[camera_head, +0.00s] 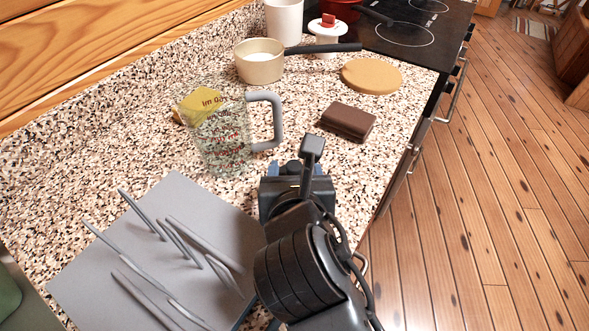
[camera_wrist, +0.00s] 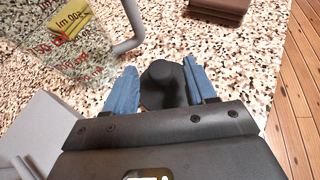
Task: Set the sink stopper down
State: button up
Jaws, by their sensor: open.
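The sink stopper (camera_wrist: 163,80) is a dark grey, rounded piece in the wrist view, low in the middle over the speckled counter. My gripper (camera_wrist: 163,92) is open, with one blue finger on each side of the stopper. Its lower part is hidden behind the gripper's body, and I cannot tell exactly how it meets the counter.
A clear measuring jug (camera_head: 218,135) stands left of my gripper, its grey handle close. A brown wallet-like block (camera_head: 347,121) lies beyond. A grey rack (camera_head: 85,275) with upright prongs is at left front. A saucepan (camera_head: 260,68), a round tan board (camera_head: 371,76) and the hob (camera_head: 415,25) are farther back.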

jog(key=shift+r, duration=0.15)
jog(key=v, duration=1.2)
jog(key=d+f+m, duration=0.1)
jog(key=f+m, duration=0.1)
jog(key=s+d+f+m, duration=0.1)
jog(key=d+f+m, duration=0.1)
jog(key=s+d+f+m, duration=0.1)
jog(key=f, duration=0.1)
jog(key=shift+s+d+m+y, duration=0.2)
jog(key=shift+d+m+y, duration=0.1)
jog(key=shift+m+y, duration=0.1)
jog(key=s+d+f+m+y, duration=0.1)
jog(key=s+d+f+m, duration=0.3)
jog(key=s+d+m, duration=0.45)
jog(key=s+d+r+m+t+h, duration=0.1)
jog(key=s+d+r+m, duration=0.1)
jog(key=s+m, duration=0.4)
jog(key=s+d+r+m+t+h, duration=0.1)
jog(key=s+d+m, duration=0.4)
jog(key=m, duration=1.1)
jog(key=shift+s+d+r, duration=0.2)
jog(key=shift+s+r, duration=0.25)
jog(key=shift+s, duration=0.25)
